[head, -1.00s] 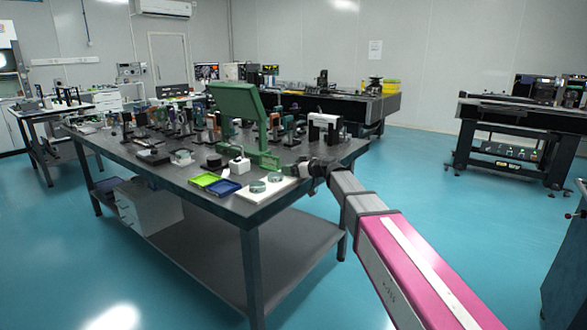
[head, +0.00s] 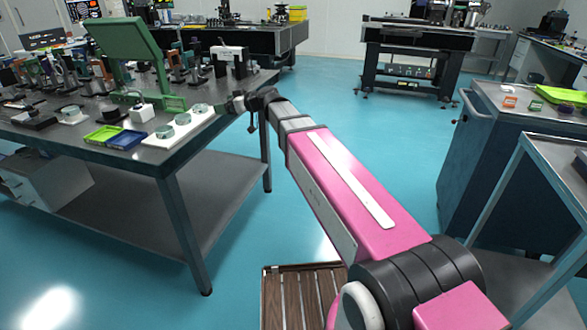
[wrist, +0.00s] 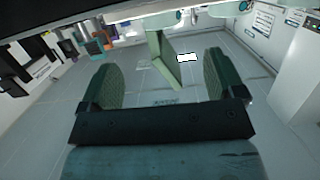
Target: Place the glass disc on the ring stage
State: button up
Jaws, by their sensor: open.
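Several clear glass discs with greenish rims, one of them a glass disc (head: 183,119), sit on a white board (head: 146,150) near the front right corner of the left table. A small white square base with a round ring-like piece (head: 72,114) stands farther left; I cannot tell whether it is the ring stage.
A tall green panel (head: 130,40) stands behind the discs. A green tray (head: 103,134) and a blue tray (head: 127,140) lie left of the white board. A dark blue cabinet (head: 490,150) stands at right. Open teal floor (head: 350,130) lies between.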

jog(key=s+d+f+m+g+h, duration=0.1)
jog(key=s+d+f+m+h, duration=0.2)
jog(key=d+f, duration=0.6)
jog(key=s+d+f+m+g+h, duration=0.2)
jog(key=s+d+f+m+h, duration=0.2)
jog(key=s+d+f, duration=0.3)
jog(key=s+d+f+m+g+h, duration=0.1)
jog(key=s+d+f+m+h, duration=0.2)
jog(key=d+f, duration=0.8)
notch_tip(320, 180, down, 2)
jog(key=shift+s+f+h, duration=0.2)
jog(key=shift+s+h, duration=0.5)
jog(key=shift+s, duration=0.45)
jog(key=shift+o, duration=0.4)
jog(key=s+d+f+m+g+h, duration=0.2)
jog(key=s+d+f+m+h, duration=0.1)
jog(key=d, duration=0.4)
jog(key=s+f, duration=0.1)
jog(key=s, duration=0.1)
jog(key=shift+s+d, duration=0.35)
jog(key=shift+d, duration=0.05)
jog(key=shift+w+r, duration=0.1)
